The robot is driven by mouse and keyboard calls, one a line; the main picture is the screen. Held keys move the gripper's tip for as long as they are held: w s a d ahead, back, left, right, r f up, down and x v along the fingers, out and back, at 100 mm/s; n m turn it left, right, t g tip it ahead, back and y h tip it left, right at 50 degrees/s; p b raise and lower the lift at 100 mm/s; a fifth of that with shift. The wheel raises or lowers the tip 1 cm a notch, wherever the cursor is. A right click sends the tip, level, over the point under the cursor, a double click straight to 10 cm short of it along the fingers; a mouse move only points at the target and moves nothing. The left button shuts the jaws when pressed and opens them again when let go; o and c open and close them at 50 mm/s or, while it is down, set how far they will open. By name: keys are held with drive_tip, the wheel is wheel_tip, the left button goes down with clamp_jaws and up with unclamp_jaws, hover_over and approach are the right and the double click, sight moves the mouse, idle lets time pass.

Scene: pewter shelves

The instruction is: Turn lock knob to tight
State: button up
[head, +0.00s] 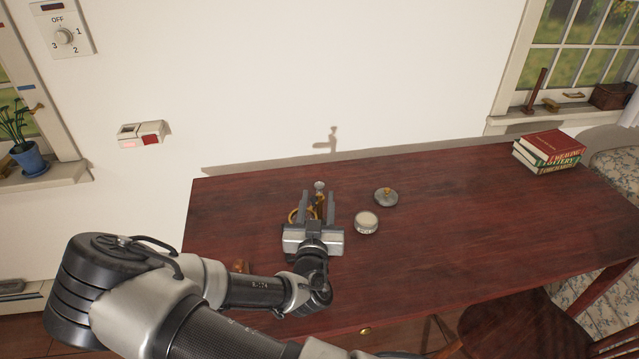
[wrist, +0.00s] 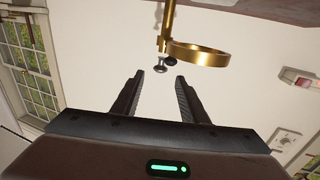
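A gold stand with a ring (head: 296,215) is on the dark red table, partly hidden by my gripper. In the wrist view its gold post and ring (wrist: 200,53) are at the top. A small silver knob with a dark shank (wrist: 160,67) shows by the post, beside a dark round piece (wrist: 171,61); I cannot tell which is the lock knob or how tight it is. My gripper (head: 317,198) is open and empty over the table. In the wrist view the fingers (wrist: 159,77) are apart, and the silver knob appears just beyond the gap between their tips.
A round tin with a pale top (head: 367,219) and a grey lidded piece (head: 386,198) are right of my gripper. Books (head: 549,149) are stacked at the table's far right. A wooden chair (head: 520,325) is at the front right. The table (head: 450,220) is clear between.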

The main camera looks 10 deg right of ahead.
sight(319, 188)
drive_tip(key=x, duration=0.6)
drive_tip(key=shift+w+d, duration=0.15)
drive_tip(key=shift+w, duration=0.25)
clamp_jaws()
